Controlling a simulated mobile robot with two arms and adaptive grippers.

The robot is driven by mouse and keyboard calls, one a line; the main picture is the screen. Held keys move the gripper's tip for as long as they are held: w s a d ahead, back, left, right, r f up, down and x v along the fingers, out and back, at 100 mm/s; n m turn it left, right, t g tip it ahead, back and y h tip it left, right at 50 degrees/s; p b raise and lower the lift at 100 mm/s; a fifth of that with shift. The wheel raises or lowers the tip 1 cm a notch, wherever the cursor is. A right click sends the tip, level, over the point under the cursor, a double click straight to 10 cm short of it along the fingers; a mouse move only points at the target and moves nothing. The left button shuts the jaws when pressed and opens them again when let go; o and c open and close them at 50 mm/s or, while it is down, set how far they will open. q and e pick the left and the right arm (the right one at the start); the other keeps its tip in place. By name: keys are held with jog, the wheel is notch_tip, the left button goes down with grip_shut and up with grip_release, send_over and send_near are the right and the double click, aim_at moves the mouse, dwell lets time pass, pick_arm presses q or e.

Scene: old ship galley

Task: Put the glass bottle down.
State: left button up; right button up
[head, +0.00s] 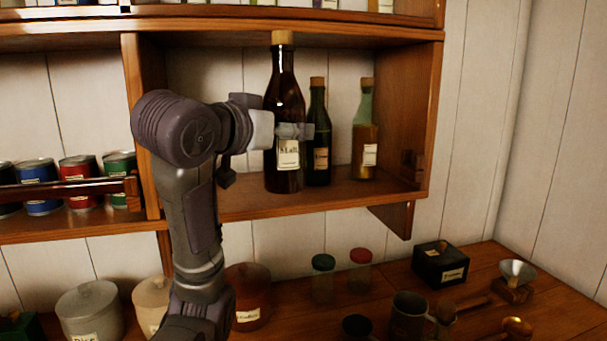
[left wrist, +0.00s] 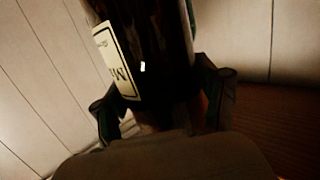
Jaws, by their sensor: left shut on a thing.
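A tall dark brown glass bottle (head: 285,105) with a cork and a cream label is upright in the right compartment of the wall shelf (head: 330,197). My left gripper (head: 290,131) is shut around the bottle's body, just above the label. In the left wrist view the dark bottle (left wrist: 155,45) lies between the two fingers, its label to the left. The bottle's base is at or just above the shelf board near the front edge; I cannot tell if it touches. My right gripper is not in view.
A green bottle (head: 319,135) stands close to the right of the held bottle, and a pale green bottle (head: 365,130) with amber contents stands further right. Several cans (head: 80,180) fill the left shelf behind a rail. Jars, a mug (head: 409,315) and a black box (head: 440,263) crowd the counter below.

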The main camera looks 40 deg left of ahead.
pick_arm(q)
jog(key=w+a+r+p, duration=0.1)
jog(key=w+a+p, duration=0.6)
jog(key=w+a, duration=0.65)
notch_tip(320, 180, down, 7)
jog(key=s+a+p, duration=0.1)
jog(key=a+p, duration=0.1)
jog(key=shift+s+f, duration=0.15)
jog(key=shift+s, duration=0.2)
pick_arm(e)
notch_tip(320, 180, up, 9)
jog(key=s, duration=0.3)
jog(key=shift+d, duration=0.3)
pick_arm(q)
jog(key=shift+f, duration=0.1)
